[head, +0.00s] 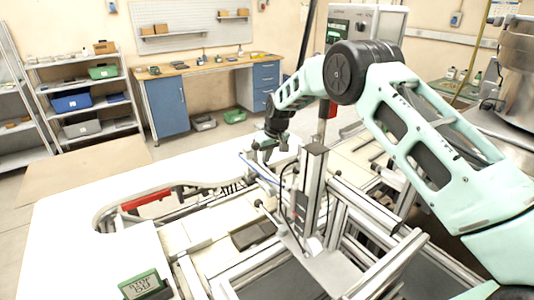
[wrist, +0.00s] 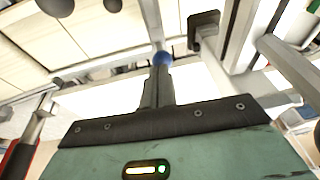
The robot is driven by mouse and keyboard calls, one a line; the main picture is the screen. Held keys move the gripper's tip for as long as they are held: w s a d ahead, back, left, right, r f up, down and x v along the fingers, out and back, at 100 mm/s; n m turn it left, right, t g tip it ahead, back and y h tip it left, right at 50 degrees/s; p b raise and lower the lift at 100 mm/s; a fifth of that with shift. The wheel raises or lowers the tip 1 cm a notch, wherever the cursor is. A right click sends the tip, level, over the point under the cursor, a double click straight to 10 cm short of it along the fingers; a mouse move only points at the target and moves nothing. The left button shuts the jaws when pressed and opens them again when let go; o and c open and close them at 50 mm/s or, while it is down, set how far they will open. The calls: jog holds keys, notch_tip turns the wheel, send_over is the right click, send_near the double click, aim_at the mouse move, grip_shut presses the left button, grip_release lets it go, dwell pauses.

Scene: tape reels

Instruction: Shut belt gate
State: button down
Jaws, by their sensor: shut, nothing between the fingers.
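My gripper (head: 266,154) is over the conveyor frame, near its back edge. In the wrist view my gripper (wrist: 160,82) has its dark fingers together, with nothing between them. In the head view a thin blue rod (head: 256,168) runs just below my gripper, beside the metal frame (head: 313,190). I cannot make out for sure which part is the belt gate, or whether it stands open.
Upright metal posts and rails stand close to the right of my gripper. A curved conveyor track with a red part (head: 145,199) lies to the left. A green block with a sign (head: 143,284) stands at the front. The white tabletop (head: 80,215) is clear at left.

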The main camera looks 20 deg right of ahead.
notch_tip(320, 180, down, 5)
jog(key=b, duration=0.5)
jog(key=shift+s, duration=0.1)
jog(key=shift+s+f, duration=0.1)
jog(key=shift+f, duration=0.05)
